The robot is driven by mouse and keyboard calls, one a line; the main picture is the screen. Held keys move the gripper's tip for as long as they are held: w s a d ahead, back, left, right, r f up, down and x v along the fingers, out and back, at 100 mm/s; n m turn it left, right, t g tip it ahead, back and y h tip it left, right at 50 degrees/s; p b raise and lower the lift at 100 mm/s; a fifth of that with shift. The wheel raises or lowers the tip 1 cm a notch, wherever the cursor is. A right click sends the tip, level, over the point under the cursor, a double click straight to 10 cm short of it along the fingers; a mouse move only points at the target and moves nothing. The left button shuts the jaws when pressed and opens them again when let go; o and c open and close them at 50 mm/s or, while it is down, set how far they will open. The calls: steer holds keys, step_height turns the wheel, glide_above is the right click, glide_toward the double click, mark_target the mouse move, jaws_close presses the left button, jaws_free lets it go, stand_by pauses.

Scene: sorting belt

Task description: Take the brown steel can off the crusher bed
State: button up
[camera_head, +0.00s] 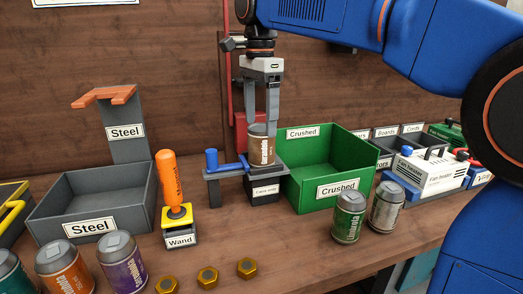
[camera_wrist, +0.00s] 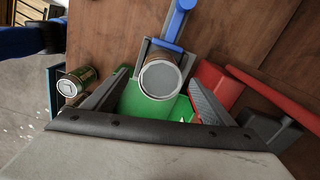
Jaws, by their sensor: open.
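The brown can (camera_head: 262,146) stands upright on the crusher bed (camera_head: 233,172), a small grey stand with a blue handle. My gripper (camera_head: 260,128) points down over the can with its fingers spread, one at each side of the can's upper part. In the wrist view the can's round grey top (camera_wrist: 160,79) shows ahead of and between the open fingers (camera_wrist: 152,95). Whether the fingers touch the can cannot be told.
The green Crushed bin (camera_head: 340,155) stands right beside the crusher. The grey Steel bin (camera_head: 92,200) is at the left, with the orange-handled wand (camera_head: 170,185) between. Several cans (camera_head: 348,215) and brass nuts (camera_head: 207,277) stand in front. A red lever (camera_head: 228,80) rises behind.

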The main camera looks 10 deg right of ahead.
mark_target(260, 127)
steer(key=shift+w+f, duration=0.1)
steer(key=shift+f, duration=2.15)
steer(key=c, duration=1.1)
